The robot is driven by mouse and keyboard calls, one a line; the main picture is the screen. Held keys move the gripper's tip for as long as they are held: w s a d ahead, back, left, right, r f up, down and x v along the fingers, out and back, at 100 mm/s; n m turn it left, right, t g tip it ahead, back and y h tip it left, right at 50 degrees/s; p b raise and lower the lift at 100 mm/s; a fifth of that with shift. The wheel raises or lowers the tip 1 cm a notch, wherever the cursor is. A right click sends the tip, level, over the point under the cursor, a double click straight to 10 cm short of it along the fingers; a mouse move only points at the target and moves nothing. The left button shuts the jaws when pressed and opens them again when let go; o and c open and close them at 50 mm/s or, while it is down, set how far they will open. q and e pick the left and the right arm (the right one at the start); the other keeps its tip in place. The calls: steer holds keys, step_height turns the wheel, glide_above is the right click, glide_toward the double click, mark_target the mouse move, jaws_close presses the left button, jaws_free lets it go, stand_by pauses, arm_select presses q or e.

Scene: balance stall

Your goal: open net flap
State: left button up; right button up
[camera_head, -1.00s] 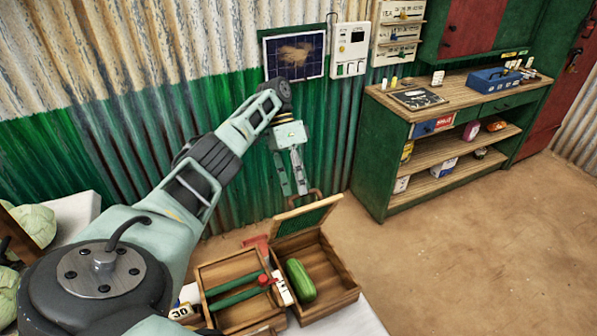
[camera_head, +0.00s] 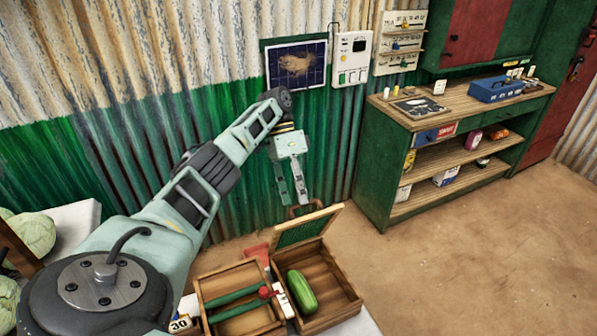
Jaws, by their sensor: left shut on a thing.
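The net flap (camera_head: 303,230) is a wooden frame with green mesh, hinged at the back of an open wooden box (camera_head: 344,290). It stands raised and tilted, and the box is open below it. A dark green cucumber or marrow (camera_head: 302,291) lies in the box. A brown loop handle (camera_head: 307,206) is at the flap's upper edge. My left gripper (camera_head: 293,200) reaches down from above and is shut on this handle; the exact finger contact is small and hard to see. My right gripper is not in view.
Beside the box is a wooden tray (camera_head: 206,291) with green bars and a red knob (camera_head: 265,292). A number 30 card (camera_head: 180,325) stands in front. Cabbages (camera_head: 35,232) sit at left. A green shelf counter (camera_head: 372,170) stands at right, with clear floor before it.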

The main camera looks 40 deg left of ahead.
arm_select(q)
step_height(320, 180, up, 10)
steer(key=shift+f, duration=0.25)
stand_by(0.7)
